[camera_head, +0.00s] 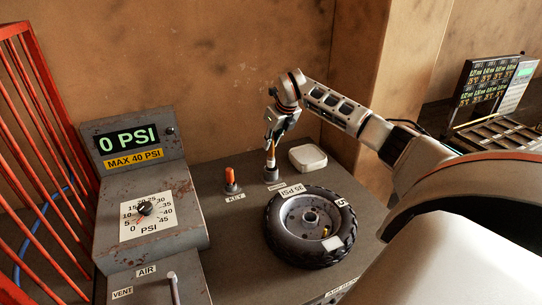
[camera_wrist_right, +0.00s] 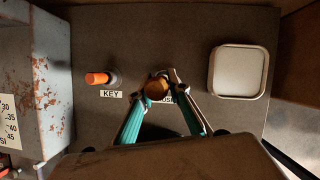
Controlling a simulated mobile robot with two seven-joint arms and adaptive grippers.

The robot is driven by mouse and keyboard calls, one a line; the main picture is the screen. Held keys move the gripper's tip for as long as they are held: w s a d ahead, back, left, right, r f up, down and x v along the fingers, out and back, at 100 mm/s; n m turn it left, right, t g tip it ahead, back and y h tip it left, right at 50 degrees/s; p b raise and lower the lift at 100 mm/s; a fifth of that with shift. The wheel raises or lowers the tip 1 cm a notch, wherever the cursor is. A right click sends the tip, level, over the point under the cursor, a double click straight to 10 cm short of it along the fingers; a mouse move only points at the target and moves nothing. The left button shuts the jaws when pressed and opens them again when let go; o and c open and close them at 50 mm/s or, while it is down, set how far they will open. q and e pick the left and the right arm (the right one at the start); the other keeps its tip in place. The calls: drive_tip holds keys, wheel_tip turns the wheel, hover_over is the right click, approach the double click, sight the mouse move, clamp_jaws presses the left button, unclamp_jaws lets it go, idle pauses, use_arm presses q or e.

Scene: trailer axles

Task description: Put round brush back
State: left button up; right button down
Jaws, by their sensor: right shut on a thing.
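In the right wrist view the brush's round orange-brown end (camera_wrist_right: 156,89) sits between the fingertips (camera_wrist_right: 158,82). A small dark holder (camera_head: 271,174) stands directly under the brush on the grey bench. The brush's lower end meets the holder's top; I cannot tell how deep it sits. A label beside the holder is partly hidden by the gripper in the wrist view. My left gripper is not in view.
An orange-handled key (camera_head: 231,178) stands in its holder left of the brush. A pale square dish (camera_head: 307,157) lies to the right. A wheel with a black tyre (camera_head: 310,227) lies in front. A pressure console (camera_head: 146,190) stands at the left.

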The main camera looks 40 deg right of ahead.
sight(273, 148)
drive_tip(key=shift+f, duration=2.6)
drive_tip(key=shift+f, duration=0.2)
drive_tip(key=c, duration=1.9)
unclamp_jaws()
drive_tip(key=shift+r, duration=0.1)
drive_tip(key=shift+r, duration=0.25)
drive_tip(key=v, duration=1.1)
drive_tip(key=shift+s+r, duration=0.15)
drive_tip(key=shift+r, duration=0.2)
